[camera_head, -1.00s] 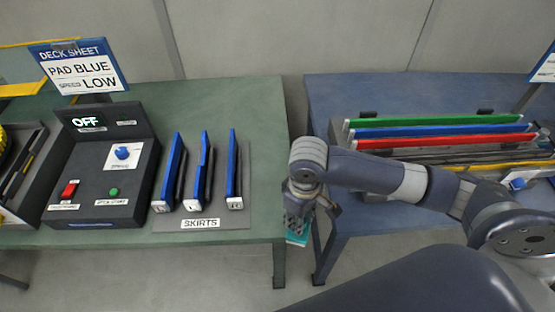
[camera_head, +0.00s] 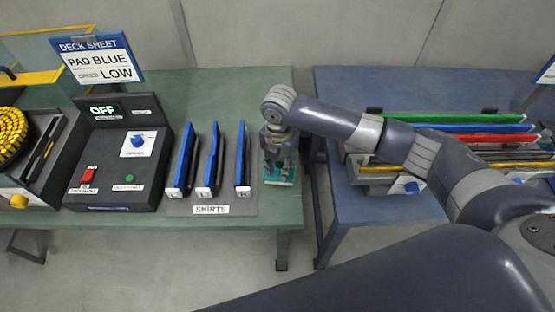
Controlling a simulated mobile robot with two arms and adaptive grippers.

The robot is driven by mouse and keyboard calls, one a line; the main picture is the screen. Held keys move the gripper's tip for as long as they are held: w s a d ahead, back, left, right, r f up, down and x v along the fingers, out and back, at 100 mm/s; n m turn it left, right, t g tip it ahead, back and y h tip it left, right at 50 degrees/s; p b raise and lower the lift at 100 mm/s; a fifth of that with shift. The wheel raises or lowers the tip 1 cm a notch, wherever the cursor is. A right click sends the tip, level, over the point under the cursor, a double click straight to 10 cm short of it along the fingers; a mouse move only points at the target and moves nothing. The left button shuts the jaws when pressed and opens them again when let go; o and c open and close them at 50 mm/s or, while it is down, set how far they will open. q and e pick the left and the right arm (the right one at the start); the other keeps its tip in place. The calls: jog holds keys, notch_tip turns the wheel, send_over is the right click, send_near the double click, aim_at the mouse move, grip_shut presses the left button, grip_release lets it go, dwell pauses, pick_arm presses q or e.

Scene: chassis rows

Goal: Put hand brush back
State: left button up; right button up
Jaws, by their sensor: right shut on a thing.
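My right gripper (camera_head: 279,168) points down at the right end of the green table (camera_head: 225,85). It is shut on a teal thing (camera_head: 281,177), likely the hand brush, which shows just below the fingers. The gripper hides most of it, and I cannot tell whether it touches the table top. It is right of the blue skirts, apart from them. My left gripper is not in view.
Blue upright skirts (camera_head: 213,165) stand in a rack with a SKIRTS label (camera_head: 211,209). Left of it is a black control box (camera_head: 118,170) reading OFF. A blue table (camera_head: 345,88) with coloured strips (camera_head: 465,128) stands right, across a narrow gap.

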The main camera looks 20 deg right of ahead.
jog(key=shift+w+r+n, duration=0.15)
jog(key=shift+w+n, duration=0.25)
jog(key=shift+n, duration=0.2)
notch_tip(320, 180, down, 5)
jog(key=b, duration=0.5)
jog(key=shift+r, duration=0.1)
jog(key=shift+r, duration=0.1)
jog(key=shift+p, duration=0.4)
jog(key=shift+p, duration=0.3)
jog(key=shift+f+b, duration=0.4)
jog(key=shift+f, duration=0.6)
jog(key=shift+f, duration=0.3)
dwell(0.5)
